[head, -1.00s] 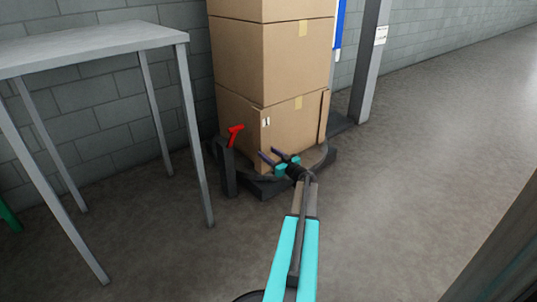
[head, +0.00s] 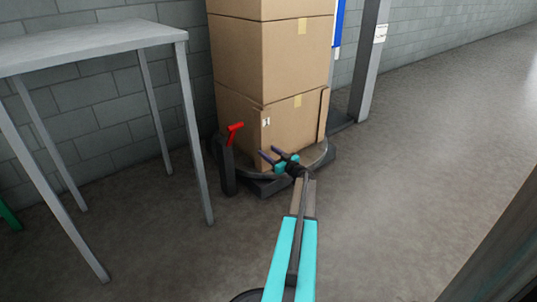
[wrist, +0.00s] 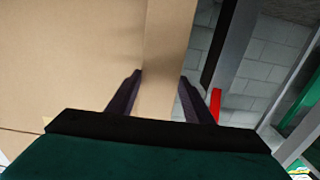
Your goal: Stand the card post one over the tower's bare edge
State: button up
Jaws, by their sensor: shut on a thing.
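The tower is a stack of brown cartons (head: 272,60) on a low dark round base (head: 322,160). My gripper (head: 278,156) is low at the tower's front corner. It is shut on a brown card post (head: 266,137), which stands roughly upright against that corner. In the wrist view the post (wrist: 166,50) runs up between the two dark fingers (wrist: 162,92), close to the carton face (wrist: 70,60). Another card post (head: 323,115) stands at the tower's right corner.
A dark upright with a red handle (head: 235,130) stands just left of the tower's front corner. A grey table (head: 90,45) is farther left. A grey column (head: 369,60) stands behind on the right. The floor to the right is clear.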

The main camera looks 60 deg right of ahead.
jog(key=shift+w+d+f, duration=0.1)
jog(key=shift+w+d, duration=0.3)
jog(key=shift+d, duration=0.35)
jog(key=shift+w+d+f, duration=0.1)
jog(key=shift+w+d, duration=0.25)
jog(key=shift+d, duration=0.35)
jog(key=shift+f, duration=0.6)
jog(key=o, duration=1.2)
jog(key=shift+s, duration=0.15)
jog(key=p, duration=0.5)
send_near(270, 152)
jog(key=v, duration=0.3)
jog(key=shift+s, duration=0.15)
